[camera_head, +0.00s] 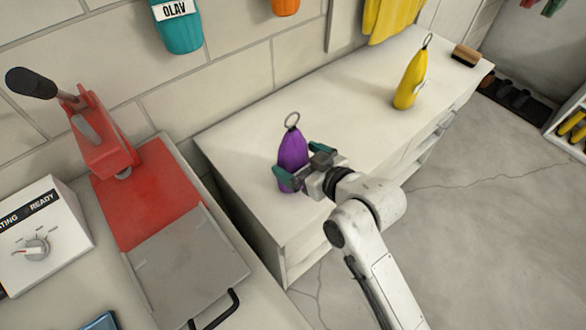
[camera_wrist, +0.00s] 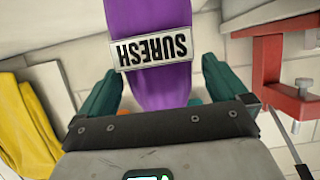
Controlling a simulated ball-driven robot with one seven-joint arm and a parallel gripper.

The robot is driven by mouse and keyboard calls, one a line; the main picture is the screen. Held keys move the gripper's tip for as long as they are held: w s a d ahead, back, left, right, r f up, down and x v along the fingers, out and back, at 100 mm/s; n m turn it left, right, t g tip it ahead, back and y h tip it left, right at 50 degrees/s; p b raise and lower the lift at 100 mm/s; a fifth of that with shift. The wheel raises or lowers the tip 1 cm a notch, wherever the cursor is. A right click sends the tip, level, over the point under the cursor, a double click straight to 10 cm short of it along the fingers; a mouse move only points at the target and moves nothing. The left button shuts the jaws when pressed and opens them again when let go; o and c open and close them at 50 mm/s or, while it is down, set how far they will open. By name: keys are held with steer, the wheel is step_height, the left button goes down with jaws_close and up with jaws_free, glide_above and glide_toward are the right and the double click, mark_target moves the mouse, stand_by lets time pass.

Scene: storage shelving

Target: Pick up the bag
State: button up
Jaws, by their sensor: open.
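A purple bag (camera_head: 292,150) with a metal ring on top stands upright on the white cabinet top (camera_head: 262,128). In the wrist view the purple bag (camera_wrist: 165,85) has a white label reading SURESH and lies between the two green fingers. My gripper (camera_head: 299,166) is open, with its fingers on either side of the bag's lower part. There seems to be a gap at least on the left finger's side; contact on the right is unclear. A yellow bag (camera_head: 410,82) with a ring stands farther back on the same cabinet.
A red press (camera_head: 140,195) and a white control box (camera_head: 42,235) stand on the left counter. A wooden block (camera_head: 466,55) lies at the cabinet's far end. Teal (camera_head: 178,25) and orange items hang on the wall. The cabinet top between the bags is clear.

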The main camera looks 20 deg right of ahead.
steer(key=x, duration=0.5)
steer(key=shift+d+f+p, duration=0.2)
steer(key=shift+f+p, duration=0.1)
steer(key=shift+p, duration=0.05)
steer(key=shift+r, duration=0.1)
steer(key=c, duration=1.1)
steer(key=s+r, duration=0.2)
steer(key=r, duration=0.1)
steer(key=s+r, duration=0.2)
steer(key=r, duration=0.1)
steer(key=s+r, duration=0.1)
steer(key=r, duration=0.2)
steer(key=shift+s+r+b, duration=0.25)
steer(key=shift+s+b, duration=0.05)
steer(key=shift+s, duration=0.1)
steer(key=p, duration=0.3)
glide_toward(291, 141)
steer(key=shift+s+a+r, duration=0.3)
steer(key=shift+s+a, duration=0.1)
steer(key=shift+s, duration=0.15)
steer(key=shift+s+a+r, duration=0.25)
steer(key=shift+s+a, duration=0.1)
steer(key=shift+s, duration=0.2)
